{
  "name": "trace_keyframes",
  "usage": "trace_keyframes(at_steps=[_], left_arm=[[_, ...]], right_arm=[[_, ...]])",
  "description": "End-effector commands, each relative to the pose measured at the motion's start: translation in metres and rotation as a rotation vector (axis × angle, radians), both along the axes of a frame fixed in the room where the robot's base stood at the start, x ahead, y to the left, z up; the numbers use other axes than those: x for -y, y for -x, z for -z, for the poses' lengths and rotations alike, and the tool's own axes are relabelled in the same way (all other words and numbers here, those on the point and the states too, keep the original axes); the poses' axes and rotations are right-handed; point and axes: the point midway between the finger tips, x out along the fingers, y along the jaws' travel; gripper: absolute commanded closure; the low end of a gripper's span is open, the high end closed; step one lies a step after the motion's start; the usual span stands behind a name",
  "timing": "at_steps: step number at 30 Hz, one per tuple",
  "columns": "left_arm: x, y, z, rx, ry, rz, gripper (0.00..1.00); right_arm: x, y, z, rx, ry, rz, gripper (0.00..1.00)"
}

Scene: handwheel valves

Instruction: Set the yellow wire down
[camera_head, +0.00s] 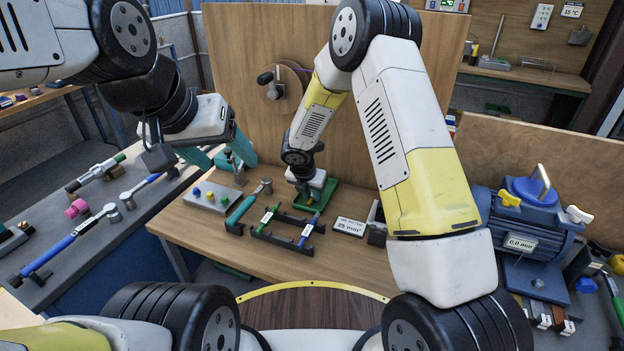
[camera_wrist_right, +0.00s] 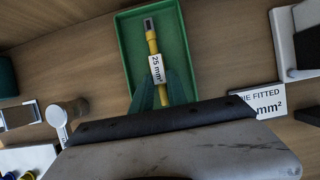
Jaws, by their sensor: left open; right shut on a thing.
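The yellow wire (camera_wrist_right: 151,42) has a white tag reading 25 mm² and a grey metal end. It lies between the green fingers of my right gripper (camera_wrist_right: 163,92), which is shut on it. Behind it in the right wrist view is a green tray (camera_wrist_right: 181,42); I cannot tell whether the wire touches its floor. In the head view the tray (camera_head: 328,197) is on the wooden bench, with my right gripper (camera_head: 305,200) pointing down at it. My left gripper (camera_head: 222,154) is open over the bench's left part, its teal fingers apart.
A grey block with coloured buttons (camera_head: 208,196) is at left. A blue machine (camera_head: 527,225) stands at far right.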

Motion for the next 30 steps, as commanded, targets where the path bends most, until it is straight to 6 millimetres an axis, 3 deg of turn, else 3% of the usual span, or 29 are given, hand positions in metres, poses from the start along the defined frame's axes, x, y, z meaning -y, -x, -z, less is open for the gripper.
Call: trace_keyframes(at_steps=[8, 9, 12, 22, 30], left_arm=[[0.0, 0.0, 0.0, 0.0, 0.0, 0.0, 0.34], [0.0, 0.0, 0.0, 0.0, 0.0, 0.0, 0.34], [0.0, 0.0, 0.0, 0.0, 0.0, 0.0, 0.34], [0.0, 0.0, 0.0, 0.0, 0.0, 0.0, 0.34], [0.0, 0.0, 0.0, 0.0, 0.0, 0.0, 0.34]], right_arm=[[0.0, 0.0, 0.002, 0.001, 0.0, 0.001, 1.0], [0.0, 0.0, 0.001, 0.001, 0.0, 0.002, 0.73], [0.0, 0.0, 0.001, 0.001, 0.0, 0.002, 0.59], [-0.001, 0.001, -0.005, 0.003, -0.002, 0.001, 0.59], [-0.008, 0.019, -0.052, 0.005, -0.002, 0.002, 0.59]])
